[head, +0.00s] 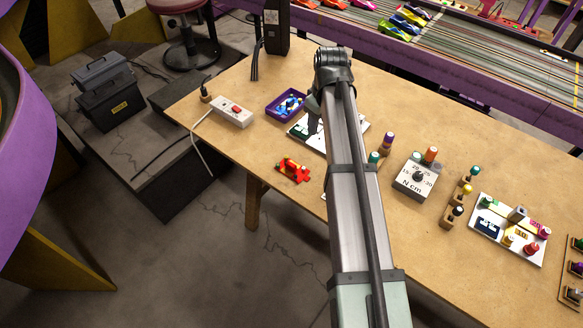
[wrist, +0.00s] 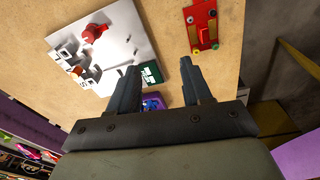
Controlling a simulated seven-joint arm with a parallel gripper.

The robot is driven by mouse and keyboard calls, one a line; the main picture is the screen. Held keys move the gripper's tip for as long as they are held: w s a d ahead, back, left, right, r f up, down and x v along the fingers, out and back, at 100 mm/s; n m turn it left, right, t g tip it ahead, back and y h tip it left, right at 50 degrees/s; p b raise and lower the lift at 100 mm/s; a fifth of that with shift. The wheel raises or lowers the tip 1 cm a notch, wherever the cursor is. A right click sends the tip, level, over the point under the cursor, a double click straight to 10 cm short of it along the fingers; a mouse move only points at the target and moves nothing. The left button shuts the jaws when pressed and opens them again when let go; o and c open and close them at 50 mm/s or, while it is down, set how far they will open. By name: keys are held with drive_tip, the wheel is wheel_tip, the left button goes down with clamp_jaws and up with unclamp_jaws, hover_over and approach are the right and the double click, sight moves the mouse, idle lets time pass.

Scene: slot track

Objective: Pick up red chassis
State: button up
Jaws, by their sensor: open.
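The red chassis (head: 293,170) lies flat on the wooden table near its front left edge. It also shows at the upper right in the wrist view (wrist: 203,27), with small coloured parts on it. My gripper (wrist: 158,78) is open, with nothing between its two dark fingers. In the wrist view the chassis lies beyond the tip of the right finger, apart from it. In the head view my arm reaches over the table, and the fingers are hard to make out against the white board.
A white board (wrist: 105,35) with a red knob and raised parts lies beside the chassis. A purple tray (head: 285,104) and a white power strip (head: 231,112) stand behind and left of it. A torque box (head: 414,181) stands right of my arm. Bare table surrounds the chassis.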

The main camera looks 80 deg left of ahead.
drive_tip(key=n+h, duration=0.1)
drive_tip(key=n, duration=0.1)
hover_over(291, 164)
drive_tip(key=f, duration=0.1)
wheel_tip(291, 164, down, 13)
drive_tip(key=shift+f, duration=0.2)
idle(0.4)
clamp_jaws()
idle(0.3)
